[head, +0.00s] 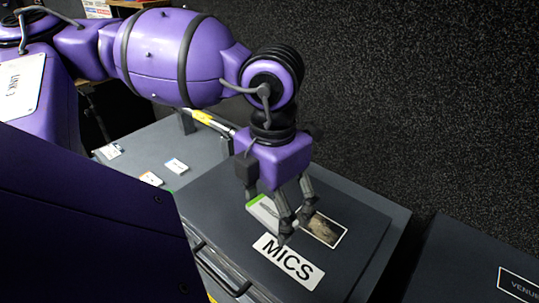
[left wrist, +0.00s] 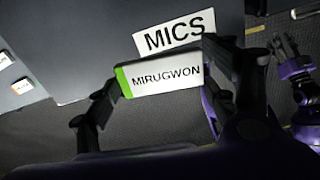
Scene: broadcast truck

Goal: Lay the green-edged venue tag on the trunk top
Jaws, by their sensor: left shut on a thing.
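The venue tag is a white plate with a green edge (head: 262,211); in the left wrist view the tag (left wrist: 165,78) reads MIRUGWON. My left gripper (head: 292,218) is shut on it, one finger at each end, and it also shows in the left wrist view (left wrist: 168,82). The dark grey trunk top (head: 215,192), with a white MICS label (head: 288,262), is below the gripper. The tag is over this top, beside the label; I cannot tell how large any gap is. My right gripper (left wrist: 283,46) seems to show, small and dark, in the left wrist view.
A brown picture card (head: 325,230) lies on the trunk top beside the gripper. Several small tags, one a white tag (head: 177,166), lie on a grey surface at left. Another dark case (head: 470,262) with a partly cut-off label stands at right. A speckled dark wall (head: 420,90) rises behind.

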